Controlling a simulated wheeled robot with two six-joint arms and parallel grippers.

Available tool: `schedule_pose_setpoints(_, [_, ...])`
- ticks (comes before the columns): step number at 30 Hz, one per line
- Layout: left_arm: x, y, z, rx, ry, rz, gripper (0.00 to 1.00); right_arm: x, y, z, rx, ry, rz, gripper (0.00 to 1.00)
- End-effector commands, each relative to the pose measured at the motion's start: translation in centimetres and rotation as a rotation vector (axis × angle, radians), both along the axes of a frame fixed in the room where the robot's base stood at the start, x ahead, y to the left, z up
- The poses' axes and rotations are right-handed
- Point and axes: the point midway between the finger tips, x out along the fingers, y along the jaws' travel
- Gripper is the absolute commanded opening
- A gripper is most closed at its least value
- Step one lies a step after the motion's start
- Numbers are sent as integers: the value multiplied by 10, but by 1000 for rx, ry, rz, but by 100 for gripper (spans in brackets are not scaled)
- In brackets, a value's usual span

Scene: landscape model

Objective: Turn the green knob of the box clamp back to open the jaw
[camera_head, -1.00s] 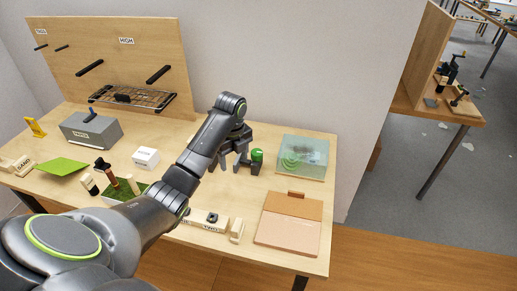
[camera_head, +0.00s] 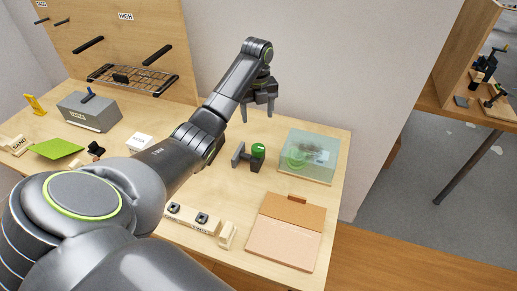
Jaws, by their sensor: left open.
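The box clamp (camera_head: 241,156) is a small dark grey clamp on the wooden table, left of a clear box. Its green knob (camera_head: 258,148) is on top of its right part. A grey upright plate is at its left end. I cannot tell how far the jaw is open. My left gripper (camera_head: 258,118) is open and empty, fingers pointing down. It is raised above and behind the clamp, apart from the knob. My right gripper is not in view.
A clear box (camera_head: 309,156) with a green coil inside stands right of the clamp. A brown and pink tray (camera_head: 286,231) lies in front. A pale wooden rack (camera_head: 191,219) is at the front edge. A grey box (camera_head: 89,111) and pegboard (camera_head: 120,45) are at left.

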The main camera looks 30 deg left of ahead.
Motion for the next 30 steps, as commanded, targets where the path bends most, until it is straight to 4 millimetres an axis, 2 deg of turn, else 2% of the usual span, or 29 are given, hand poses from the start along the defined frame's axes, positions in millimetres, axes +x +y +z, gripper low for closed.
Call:
schedule_pose_setpoints(1, [0, 0, -13, 0, 0, 0, 63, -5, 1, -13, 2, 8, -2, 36])
schedule_pose_setpoints(5, [0, 0, -27, 0, 0, 0, 63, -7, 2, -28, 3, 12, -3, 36])
schedule_pose_setpoints(12, [0, 0, -54, 0, 0, 0, 63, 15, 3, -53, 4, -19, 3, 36])
schedule_pose_setpoints(16, [0, 0, -68, 0, 0, 0, 63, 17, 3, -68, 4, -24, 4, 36])
schedule_pose_setpoints(20, [-1, -1, -95, -2, 4, 0, 63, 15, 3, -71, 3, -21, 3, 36])
schedule_pose_setpoints(24, [0, -1, -117, -1, 3, 1, 63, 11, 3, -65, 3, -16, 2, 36])
schedule_pose_setpoints(30, [0, -1, -142, 0, 1, 1, 63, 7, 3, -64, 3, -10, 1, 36])
